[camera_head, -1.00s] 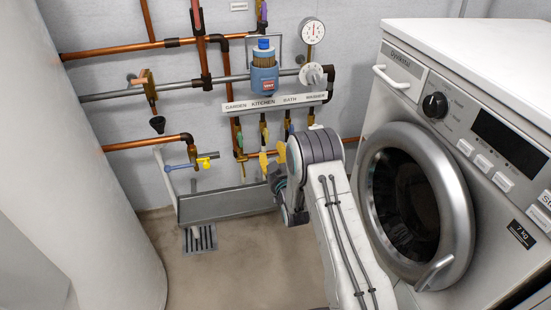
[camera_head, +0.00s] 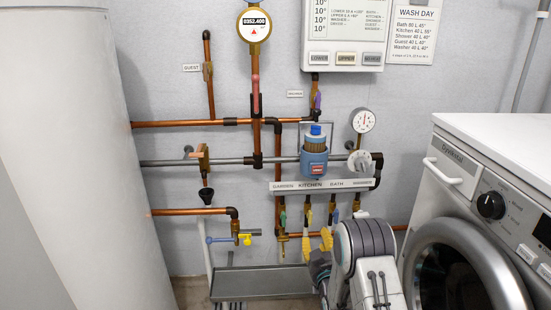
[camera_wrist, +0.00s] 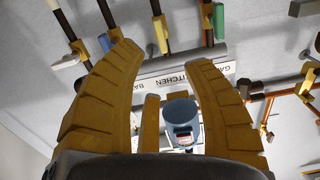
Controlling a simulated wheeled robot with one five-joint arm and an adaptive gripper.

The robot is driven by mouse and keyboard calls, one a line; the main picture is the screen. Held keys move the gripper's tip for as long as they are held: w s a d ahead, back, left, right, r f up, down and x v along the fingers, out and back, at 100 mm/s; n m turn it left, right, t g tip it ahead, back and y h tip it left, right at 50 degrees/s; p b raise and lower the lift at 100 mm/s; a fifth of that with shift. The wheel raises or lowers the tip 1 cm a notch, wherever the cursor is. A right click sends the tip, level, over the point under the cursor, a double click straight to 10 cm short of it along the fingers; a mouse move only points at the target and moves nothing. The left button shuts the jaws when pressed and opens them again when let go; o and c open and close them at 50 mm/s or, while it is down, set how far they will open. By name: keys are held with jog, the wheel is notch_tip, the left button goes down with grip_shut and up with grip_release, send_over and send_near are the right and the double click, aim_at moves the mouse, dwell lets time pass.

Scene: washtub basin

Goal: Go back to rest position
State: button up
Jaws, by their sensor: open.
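Behind the fingers are the label strip (camera_wrist: 160,79), which reads upside down, and the blue filter housing (camera_wrist: 181,115). In the head view my arm rises from the lower right, in front of the pipes, with the gripper mostly hidden behind the grey wrist joint. A yellow finger (camera_head: 326,238) shows below the label strip (camera_head: 320,185) beside the valve handles. I cannot tell whether it touches any handle.
The washing machine (camera_head: 470,225) stands close on the right of my arm. A large white cylinder (camera_head: 75,150) fills the left. Copper pipes (camera_head: 180,124) and a blue filter (camera_head: 315,160) are on the wall. A grey trough (camera_head: 260,283) lies low at the wall.

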jog(key=s+r+g+p, duration=0.3)
jog(key=s+r+p, duration=0.2)
jog(key=r+p, duration=0.75)
jog(key=s+r+g+p, duration=0.35)
jog(key=r+p, duration=0.35)
jog(key=r, duration=1.1)
jog(key=s+r+g+p, duration=0.4)
jog(key=s+r+p, duration=0.6)
jog(key=s, duration=0.7)
jog(key=s+r+g+p, duration=0.4)
jog(key=s+r+p, duration=0.7)
jog(key=s+r, duration=0.3)
jog(key=s, duration=0.3)
jog(key=shift+a+r+p, duration=0.15)
jog(key=shift+r+p, duration=0.1)
jog(key=shift+p, duration=0.05)
